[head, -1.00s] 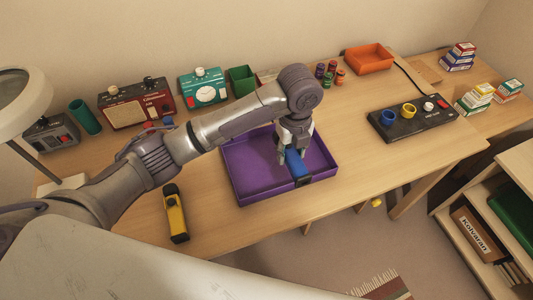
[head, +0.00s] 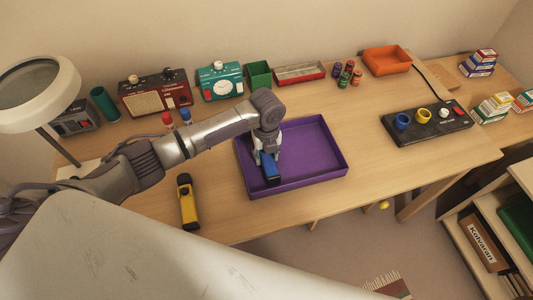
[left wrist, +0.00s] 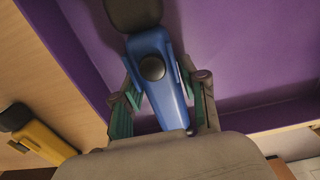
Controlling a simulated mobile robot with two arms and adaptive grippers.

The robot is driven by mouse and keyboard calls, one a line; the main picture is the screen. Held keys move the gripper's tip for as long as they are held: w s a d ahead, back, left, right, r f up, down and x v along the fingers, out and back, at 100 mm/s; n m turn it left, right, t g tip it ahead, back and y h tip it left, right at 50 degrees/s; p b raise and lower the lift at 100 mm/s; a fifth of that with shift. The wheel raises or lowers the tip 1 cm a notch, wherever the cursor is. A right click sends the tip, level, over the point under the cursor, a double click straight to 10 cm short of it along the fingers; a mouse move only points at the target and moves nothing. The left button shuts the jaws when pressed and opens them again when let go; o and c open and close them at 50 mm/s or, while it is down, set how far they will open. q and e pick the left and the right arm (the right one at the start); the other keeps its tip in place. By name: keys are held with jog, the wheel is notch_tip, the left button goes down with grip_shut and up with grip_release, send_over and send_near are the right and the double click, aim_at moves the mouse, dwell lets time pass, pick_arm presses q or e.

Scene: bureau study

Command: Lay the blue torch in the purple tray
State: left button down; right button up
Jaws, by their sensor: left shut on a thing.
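The blue torch (head: 269,168) has a blue body and a dark head. My left gripper (head: 265,156) is shut on it over the left part of the purple tray (head: 318,178). In the left wrist view the torch (left wrist: 157,80) lies between the two fingers (left wrist: 160,100), its dark head pointing away, with purple tray floor (left wrist: 240,50) behind it. I cannot tell whether the torch touches the tray floor. My right gripper is not in view.
A yellow torch (head: 187,203) lies on the desk left of the tray. A green box (head: 258,75), a red-rimmed tray (head: 300,73) and an orange bin (head: 387,60) stand behind. A black panel (head: 428,123) is at the right. Desk between tray and panel is clear.

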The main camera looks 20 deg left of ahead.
pick_arm(q)
jog(key=c, duration=0.6)
grip_release()
jog(key=shift+f, duration=0.1)
jog(key=shift+r, duration=0.25)
notch_tip(320, 180, up, 12)
jog(key=shift+f, duration=0.1)
